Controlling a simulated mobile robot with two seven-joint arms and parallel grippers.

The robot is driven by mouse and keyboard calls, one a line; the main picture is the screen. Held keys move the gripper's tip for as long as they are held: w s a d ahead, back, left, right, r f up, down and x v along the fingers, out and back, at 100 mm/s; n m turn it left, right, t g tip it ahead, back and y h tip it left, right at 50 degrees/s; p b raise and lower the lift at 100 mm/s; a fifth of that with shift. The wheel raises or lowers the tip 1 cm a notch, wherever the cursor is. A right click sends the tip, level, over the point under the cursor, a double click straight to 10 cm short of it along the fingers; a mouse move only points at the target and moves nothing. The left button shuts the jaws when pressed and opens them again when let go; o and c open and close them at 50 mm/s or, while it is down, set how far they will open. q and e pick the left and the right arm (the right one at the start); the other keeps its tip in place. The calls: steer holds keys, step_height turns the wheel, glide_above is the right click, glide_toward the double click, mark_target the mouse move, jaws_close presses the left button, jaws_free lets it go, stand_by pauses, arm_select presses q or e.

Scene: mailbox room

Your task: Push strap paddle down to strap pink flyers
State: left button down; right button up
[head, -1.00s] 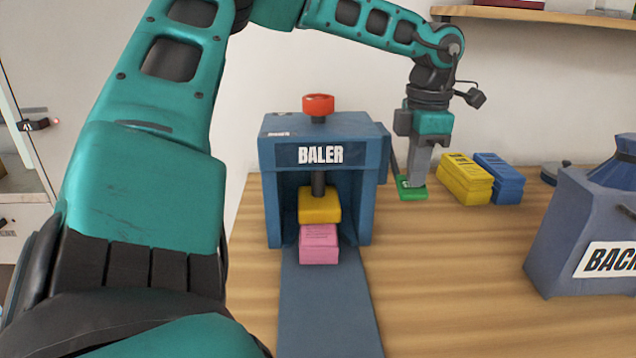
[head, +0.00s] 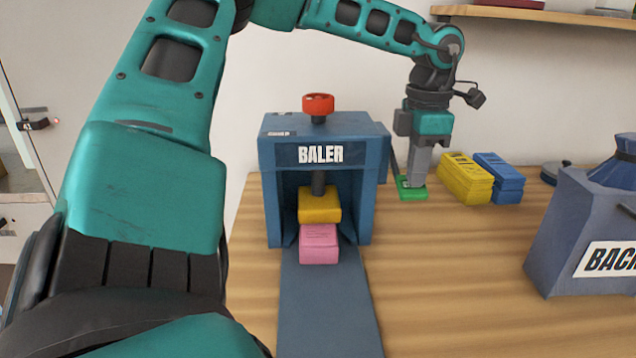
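The blue baler (head: 275,190) stands on the table with a red knob (head: 318,104) on top. Its yellow press block (head: 320,206) rests against the top of the pink flyers (head: 320,246), which sit in the baler's opening. A green strap paddle (head: 411,193) is low at the baler's right side, near the table top. My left gripper (head: 415,178) points down with its fingertips at the green paddle, apparently touching it. Its fingers look close together; whether they are fully shut is unclear. My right gripper is not in view.
A yellow stack (head: 464,180) and a blue stack (head: 499,179) lie right of the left gripper. A blue-grey sack (head: 575,225) with a white label stands at the right. A shelf (head: 540,14) is above.

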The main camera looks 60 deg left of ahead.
arm_select(q)
step_height(320, 180, up, 5)
steer(key=p, duration=0.3)
steer(key=shift+f, duration=0.2)
step_height(320, 180, up, 6)
steer(key=p, duration=0.5)
steer(key=shift+r, duration=0.25)
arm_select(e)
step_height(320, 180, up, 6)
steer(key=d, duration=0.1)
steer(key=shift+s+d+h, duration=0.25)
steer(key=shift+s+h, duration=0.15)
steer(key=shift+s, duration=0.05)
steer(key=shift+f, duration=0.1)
arm_select(q)
steer(key=shift+d+f, duration=0.1)
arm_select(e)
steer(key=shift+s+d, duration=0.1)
